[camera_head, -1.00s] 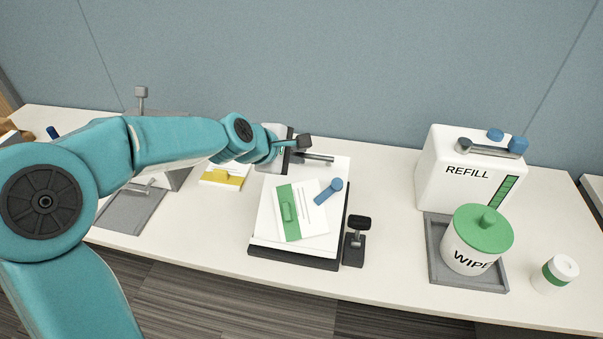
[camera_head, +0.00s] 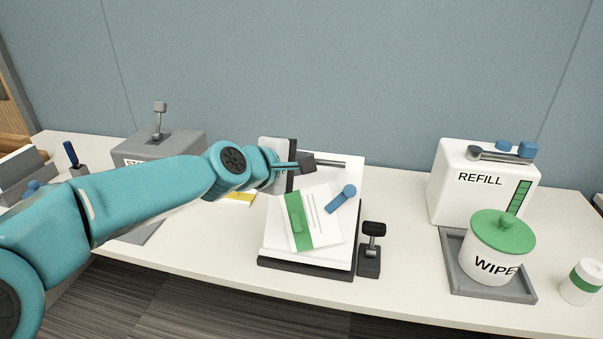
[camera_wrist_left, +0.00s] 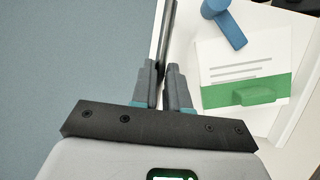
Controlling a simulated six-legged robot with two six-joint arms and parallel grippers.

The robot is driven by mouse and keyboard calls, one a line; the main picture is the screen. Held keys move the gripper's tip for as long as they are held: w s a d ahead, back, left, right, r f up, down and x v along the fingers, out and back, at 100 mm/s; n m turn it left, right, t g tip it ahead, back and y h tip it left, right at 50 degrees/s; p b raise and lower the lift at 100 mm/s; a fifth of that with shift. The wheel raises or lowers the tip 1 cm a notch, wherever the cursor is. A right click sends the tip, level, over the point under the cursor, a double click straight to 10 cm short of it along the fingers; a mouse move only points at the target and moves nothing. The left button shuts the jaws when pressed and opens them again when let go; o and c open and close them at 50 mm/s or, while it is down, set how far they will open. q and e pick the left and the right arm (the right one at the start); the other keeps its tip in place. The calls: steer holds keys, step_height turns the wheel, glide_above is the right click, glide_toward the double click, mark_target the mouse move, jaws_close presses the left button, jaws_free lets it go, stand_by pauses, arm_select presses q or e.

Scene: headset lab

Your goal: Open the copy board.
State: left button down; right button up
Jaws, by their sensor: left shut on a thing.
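The copy board is a white sloped panel (camera_head: 345,235) on a dark base on the table. A sheet with a green band (camera_head: 330,215) and a blue lever-like piece (camera_head: 341,198) lie on it. A grey metal bar (camera_head: 332,163) runs along its far edge. My left gripper (camera_head: 308,165) is shut on this bar near its left part. In the left wrist view the fingers (camera_wrist_left: 160,75) close around the bar (camera_wrist_left: 165,35), with the panel to the right. I cannot tell how far the board is raised. My right gripper is not in view.
A black-topped post (camera_head: 371,245) stands right of the board. A white refill box (camera_head: 470,195) and a wipes tub (camera_head: 497,262) in a grey tray stand further right, beside a small cup (camera_head: 582,282). A grey box with a lever (camera_head: 165,145) is at left.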

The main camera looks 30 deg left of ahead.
arm_select(q)
steer(key=shift+s, duration=0.1)
stand_by(0.5)
steer(key=c, duration=1.3)
jaws_free()
steer(key=shift+o, duration=0.9)
steer(key=p+v, duration=0.1)
steer(key=v, duration=1.5)
steer(key=shift+s, duration=0.2)
steer(key=shift+a+f, duration=0.1)
